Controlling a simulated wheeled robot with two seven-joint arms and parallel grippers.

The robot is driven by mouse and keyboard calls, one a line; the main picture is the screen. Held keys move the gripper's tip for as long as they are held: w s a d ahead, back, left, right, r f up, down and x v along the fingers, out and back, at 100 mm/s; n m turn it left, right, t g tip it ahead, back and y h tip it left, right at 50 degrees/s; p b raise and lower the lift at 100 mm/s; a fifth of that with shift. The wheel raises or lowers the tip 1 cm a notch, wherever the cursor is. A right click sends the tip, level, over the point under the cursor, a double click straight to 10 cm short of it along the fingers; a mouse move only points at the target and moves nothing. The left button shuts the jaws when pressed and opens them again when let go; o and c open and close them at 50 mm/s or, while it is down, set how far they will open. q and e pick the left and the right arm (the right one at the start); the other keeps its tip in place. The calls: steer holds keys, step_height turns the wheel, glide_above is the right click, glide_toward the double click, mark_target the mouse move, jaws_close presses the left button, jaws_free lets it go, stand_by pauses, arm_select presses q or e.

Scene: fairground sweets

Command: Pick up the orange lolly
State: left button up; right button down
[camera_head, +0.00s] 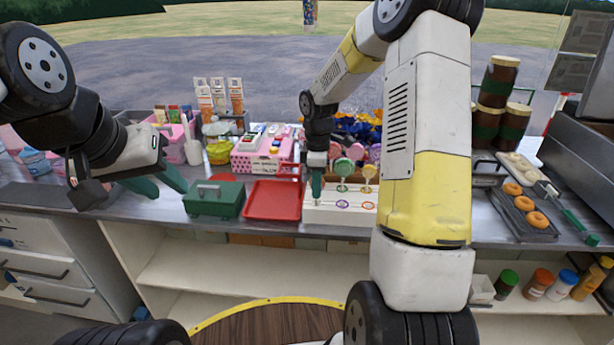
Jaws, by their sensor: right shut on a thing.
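A white lolly stand (325,216) with coloured rings on its front stands on the counter. A green lolly (344,167) is upright in its middle, and a yellow-orange lolly (369,173) is upright to its right. My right gripper (316,190) points down at the left end of the stand. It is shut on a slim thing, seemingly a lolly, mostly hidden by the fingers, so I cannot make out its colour. My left gripper (160,187) is open and empty above the counter at the left, well away from the stand.
A red tray (272,201) and a green box (214,199) stand left of the lolly stand. A pink box (262,151) is behind them. Dark jars (497,97) and a tray of doughnuts (526,223) are at the right. My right arm hides part of the counter.

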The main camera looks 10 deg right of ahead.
step_height(320, 180, up, 10)
stand_by(0.7)
